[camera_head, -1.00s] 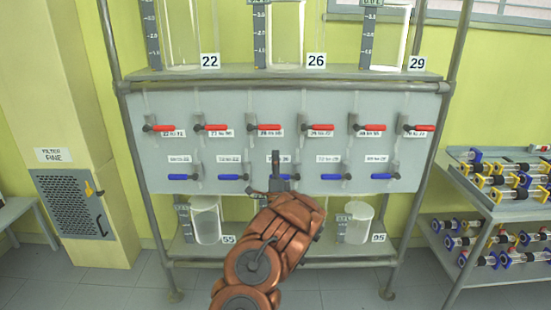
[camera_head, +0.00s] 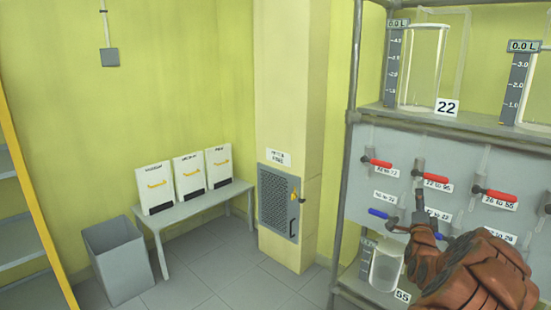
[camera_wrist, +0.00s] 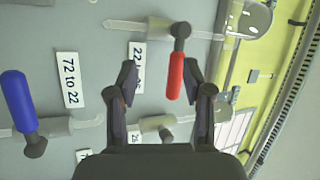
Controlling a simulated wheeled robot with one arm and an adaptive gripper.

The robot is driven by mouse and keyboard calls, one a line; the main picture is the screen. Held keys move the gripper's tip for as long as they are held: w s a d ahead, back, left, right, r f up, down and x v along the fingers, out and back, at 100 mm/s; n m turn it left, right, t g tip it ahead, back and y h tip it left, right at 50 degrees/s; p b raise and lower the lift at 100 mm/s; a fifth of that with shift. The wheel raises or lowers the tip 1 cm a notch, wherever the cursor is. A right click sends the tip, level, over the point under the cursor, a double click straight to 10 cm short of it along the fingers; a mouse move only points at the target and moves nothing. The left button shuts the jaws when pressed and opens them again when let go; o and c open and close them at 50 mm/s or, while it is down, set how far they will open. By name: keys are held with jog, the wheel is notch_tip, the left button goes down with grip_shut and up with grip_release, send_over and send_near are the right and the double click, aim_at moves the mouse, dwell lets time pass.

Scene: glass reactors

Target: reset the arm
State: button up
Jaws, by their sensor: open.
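My gripper (camera_wrist: 160,90) is open in the wrist view, its two dark fingers spread in front of the grey valve panel. A red valve handle (camera_wrist: 175,76) shows between and beyond the fingertips; I cannot tell whether anything touches it. A blue valve handle (camera_wrist: 18,100) lies to the left of the fingers, beside a label reading "72 to 22" (camera_wrist: 70,80). In the head view my gripper (camera_head: 420,200) is small and dark at the end of my copper-coloured arm, in front of the panel (camera_head: 360,200) at the right.
The glass reactor numbered 22 (camera_head: 422,65) stands on the shelf above the panel. A clear container (camera_head: 386,268) sits below it. To the left are a yellow column with a grille door (camera_head: 278,205), a low bench (camera_head: 195,210) with white boxes, and a grey bin (camera_head: 118,262). Floor between is clear.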

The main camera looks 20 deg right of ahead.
jog(key=w+a+n+y, duration=0.4)
jog(key=w+a+y, duration=0.15)
jog(key=a, duration=0.45)
jog(key=w+a+n+y, duration=0.4)
jog(key=w+a, duration=0.3)
jog(key=a, duration=0.3)
jog(key=s+a+f+n+g+y+p, duration=0.1)
jog(key=s+a+n+g+y, duration=0.15)
jog(key=a, duration=0.75)
jog(key=s+a+f+n+g+y+p, duration=0.15)
jog(key=a+n, duration=0.25)
jog(key=a, duration=0.6)
jog(key=s+a+f+n+g+y, duration=0.15)
jog(key=s+a+n+g, duration=0.4)
jog(key=s+a, duration=1)
jog(key=s+a+n+g, duration=0.2)
jog(key=s+g, duration=0.1)
jog(key=s, duration=1)
jog(key=s+a+r+n+g, duration=0.1)
jog(key=s+g, duration=0.3)
jog(key=s, duration=0.9)
jog(key=shift+a+n+y+p, duration=0.3)
jog(key=shift+a+n, duration=0.2)
jog(key=shift+a, duration=0.2)
jog(key=shift+g, duration=0.25)
